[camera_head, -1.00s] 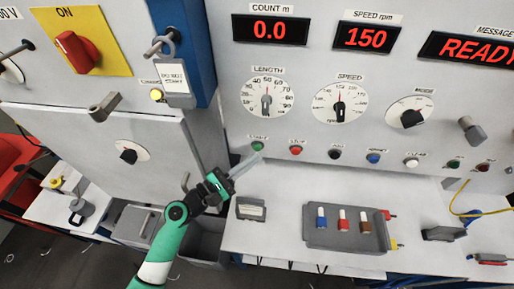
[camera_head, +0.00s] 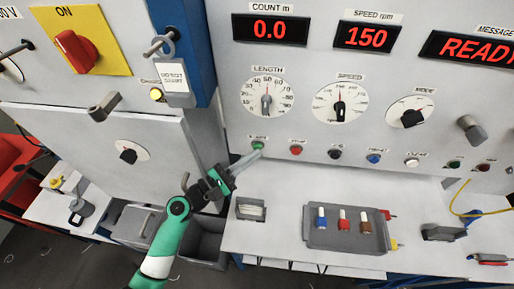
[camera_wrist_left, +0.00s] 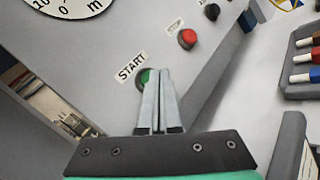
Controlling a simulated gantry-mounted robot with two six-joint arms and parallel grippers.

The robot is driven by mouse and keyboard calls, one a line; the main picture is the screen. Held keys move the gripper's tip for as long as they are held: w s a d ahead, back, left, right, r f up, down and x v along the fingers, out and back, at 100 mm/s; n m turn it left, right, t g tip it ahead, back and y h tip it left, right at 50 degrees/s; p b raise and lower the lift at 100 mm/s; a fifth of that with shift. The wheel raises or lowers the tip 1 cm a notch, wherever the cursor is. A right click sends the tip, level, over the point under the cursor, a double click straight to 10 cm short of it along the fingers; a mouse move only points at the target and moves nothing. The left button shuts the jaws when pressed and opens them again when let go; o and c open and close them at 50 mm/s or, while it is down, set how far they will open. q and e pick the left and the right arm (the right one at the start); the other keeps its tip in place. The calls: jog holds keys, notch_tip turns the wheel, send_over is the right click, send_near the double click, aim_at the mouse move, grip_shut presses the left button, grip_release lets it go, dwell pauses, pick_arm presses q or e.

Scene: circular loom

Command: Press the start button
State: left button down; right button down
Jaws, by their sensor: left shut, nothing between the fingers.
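The green start button (camera_head: 257,145) sits on the light panel under the length dial, left of the red stop button (camera_head: 297,150). In the left wrist view the start button (camera_wrist_left: 145,78) shows beside the START label, partly hidden behind my fingertips. My left gripper (camera_head: 259,154) is shut and empty, its fingers pointing up at the start button. In the left wrist view its shut fingertips (camera_wrist_left: 158,72) overlap the button's right part. I cannot tell whether they touch it. My right gripper is not in view.
A row of other buttons, such as the blue one (camera_head: 374,158), continues to the right. Below is a shelf with a grey tray (camera_head: 318,236) of coloured pegs and a small box (camera_head: 250,209). The displays (camera_head: 270,29) read 0.0, 150 and READY.

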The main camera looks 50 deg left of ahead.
pick_arm(q)
jog(key=shift+w+a, duration=0.15)
dwell(0.6)
jog(key=shift+s+d, duration=0.55)
jog(key=shift+s, duration=0.1)
jog(key=shift+s, duration=0.1)
jog(key=shift+s+d+p, duration=0.6)
jog(key=shift+s+d, duration=1)
jog(key=shift+s, duration=0.25)
